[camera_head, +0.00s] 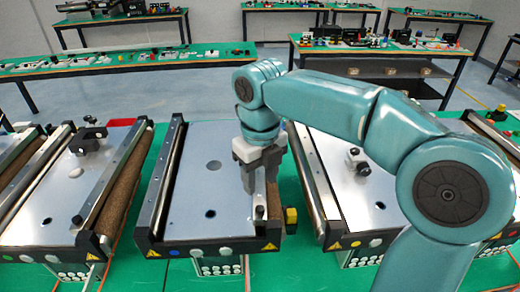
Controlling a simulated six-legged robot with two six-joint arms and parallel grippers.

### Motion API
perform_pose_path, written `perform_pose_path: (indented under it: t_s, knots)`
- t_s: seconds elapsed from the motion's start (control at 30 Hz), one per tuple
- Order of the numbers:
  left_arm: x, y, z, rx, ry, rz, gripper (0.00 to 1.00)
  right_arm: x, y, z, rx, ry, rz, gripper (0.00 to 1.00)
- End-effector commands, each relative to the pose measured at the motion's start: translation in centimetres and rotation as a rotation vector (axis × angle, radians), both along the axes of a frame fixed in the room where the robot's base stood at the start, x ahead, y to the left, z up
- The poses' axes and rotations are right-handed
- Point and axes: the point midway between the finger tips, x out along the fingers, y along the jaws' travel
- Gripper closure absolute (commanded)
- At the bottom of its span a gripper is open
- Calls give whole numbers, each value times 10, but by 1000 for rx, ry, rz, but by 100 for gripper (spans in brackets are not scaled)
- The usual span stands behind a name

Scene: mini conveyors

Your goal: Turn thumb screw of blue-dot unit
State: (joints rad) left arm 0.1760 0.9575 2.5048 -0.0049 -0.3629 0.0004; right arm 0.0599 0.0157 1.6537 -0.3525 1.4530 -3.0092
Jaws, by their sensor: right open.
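The blue-dot unit is the middle mini conveyor (205,222), with a small blue dot (173,253) on its front panel. A small black thumb screw (260,213) stands on its right side rail near the front. My right gripper (260,186) points down over that rail, just behind the thumb screw in the picture. Its grey fingers are open, and no object shows between them. I cannot tell whether the fingers touch the rail. My left gripper is not in view.
Another conveyor (50,215) stands to the left, and one with a yellow dot (360,205) stands to the right, partly behind my right arm. A black and yellow block (291,220) sits beside the middle unit. Tables with small parts stand behind.

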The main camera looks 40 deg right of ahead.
Motion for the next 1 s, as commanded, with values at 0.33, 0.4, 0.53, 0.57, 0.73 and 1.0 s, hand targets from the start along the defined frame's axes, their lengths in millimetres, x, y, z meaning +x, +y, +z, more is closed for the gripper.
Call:
perform_pose_path:
  t_s: [0.33,0.4,0.53,0.57,0.73,1.0]
  knots:
    - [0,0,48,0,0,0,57,0,0,72,-1,-3,0,52]
    - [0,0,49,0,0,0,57,0,1,77,-2,-1,0,52]
    - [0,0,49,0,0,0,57,0,1,82,-2,-2,-1,52]
    - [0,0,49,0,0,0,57,0,1,82,-2,-2,-1,52]
    - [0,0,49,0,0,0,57,0,1,81,-2,-1,-1,52]
    - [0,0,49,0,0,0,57,0,1,81,-2,-1,-1,52]
